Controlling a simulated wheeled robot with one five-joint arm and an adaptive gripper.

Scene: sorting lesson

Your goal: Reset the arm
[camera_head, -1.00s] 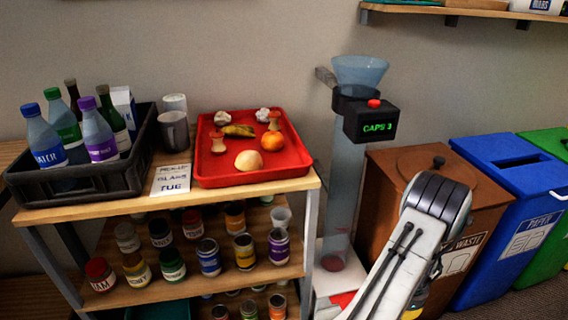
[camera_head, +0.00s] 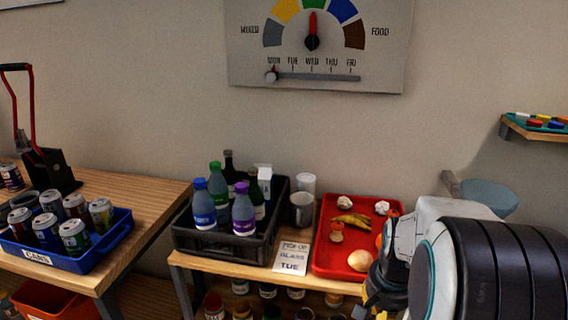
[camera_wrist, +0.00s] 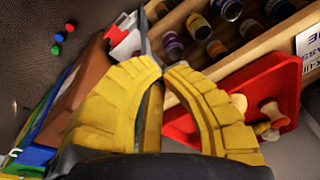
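My arm (camera_head: 480,260) stands raised at the lower right of the head view, its white and black links large and close.
A black crate of bottles (camera_head: 225,245), a card (camera_head: 291,257) and a mug (camera_head: 302,210) stand left of the tray. A blue tray of cans (camera_head: 75,260) is on the left table. A dial board (camera_head: 310,65) hangs above.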

